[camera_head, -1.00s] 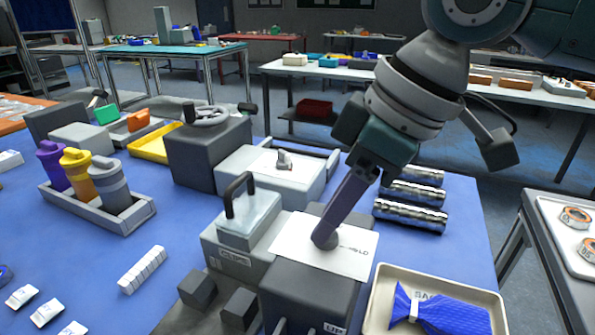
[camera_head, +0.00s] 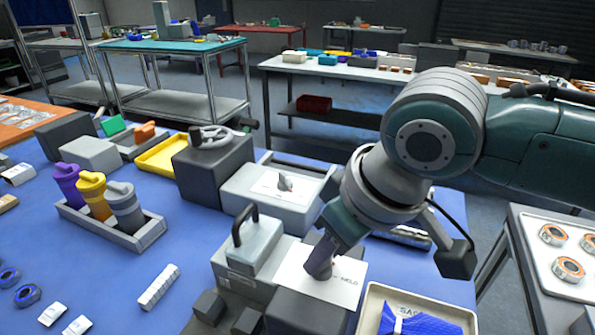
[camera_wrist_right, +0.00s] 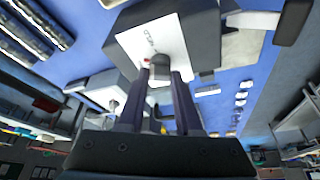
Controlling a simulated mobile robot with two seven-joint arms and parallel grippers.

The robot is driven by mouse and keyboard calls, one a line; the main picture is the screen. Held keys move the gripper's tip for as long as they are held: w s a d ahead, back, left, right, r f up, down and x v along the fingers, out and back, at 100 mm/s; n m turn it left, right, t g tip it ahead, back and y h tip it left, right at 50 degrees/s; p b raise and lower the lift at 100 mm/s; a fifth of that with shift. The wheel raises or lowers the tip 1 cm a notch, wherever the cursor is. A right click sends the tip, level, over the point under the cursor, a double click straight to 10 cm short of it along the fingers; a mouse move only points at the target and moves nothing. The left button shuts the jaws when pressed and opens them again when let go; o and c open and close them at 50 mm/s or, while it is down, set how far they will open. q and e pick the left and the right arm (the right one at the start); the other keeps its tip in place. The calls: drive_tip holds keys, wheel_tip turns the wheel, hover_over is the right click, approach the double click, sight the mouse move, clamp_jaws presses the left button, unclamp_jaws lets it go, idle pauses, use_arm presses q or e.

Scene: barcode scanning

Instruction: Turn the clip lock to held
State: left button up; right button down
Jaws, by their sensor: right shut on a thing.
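The clip lock is a dark grey box (camera_head: 300,315) with a white plate (camera_head: 345,283) on top, at the lower middle of the head view. Lettering that appears to read HELD sits on the plate, right of the knob. My right gripper (camera_head: 318,268) comes down at a slant and its purple fingers are shut on the grey knob. In the right wrist view, the knob (camera_wrist_right: 159,72) is between the two fingers, over the white plate (camera_wrist_right: 150,42) with a small red mark. The fingers partly hide the knob and plate. My left gripper is not in view.
Left of the lock stands a grey box with a handled lid (camera_head: 250,240). Behind is another box with a white-plated knob (camera_head: 285,190).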

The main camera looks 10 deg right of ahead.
drive_tip(key=m+p, duration=0.1)
drive_tip(key=m+h+p, duration=0.1)
drive_tip(key=m+p, duration=0.1)
drive_tip(key=shift+s+a+r+m, duration=0.15)
drive_tip(key=shift+a+r+m, duration=0.1)
drive_tip(key=shift+r+m, duration=0.05)
drive_tip(key=shift+f+m+t+h+p, duration=0.1)
drive_tip(key=shift+m+t+h+p, duration=0.3)
drive_tip(key=shift+m+p, duration=0.5)
drive_tip(key=shift+m+h, duration=0.5)
drive_tip(key=shift+m, duration=0.4)
drive_tip(key=m, duration=0.2)
drive_tip(key=shift+a+f+m+h, duration=0.15)
drive_tip(key=shift+m+h, duration=0.15)
drive_tip(key=shift+h, duration=0.1)
drive_tip(key=shift+m+g+h, duration=0.3)
drive_tip(key=shift+m+h, duration=0.3)
drive_tip(key=shift+m, duration=0.8)
drive_tip(key=c, duration=0.6)
unclamp_jaws()
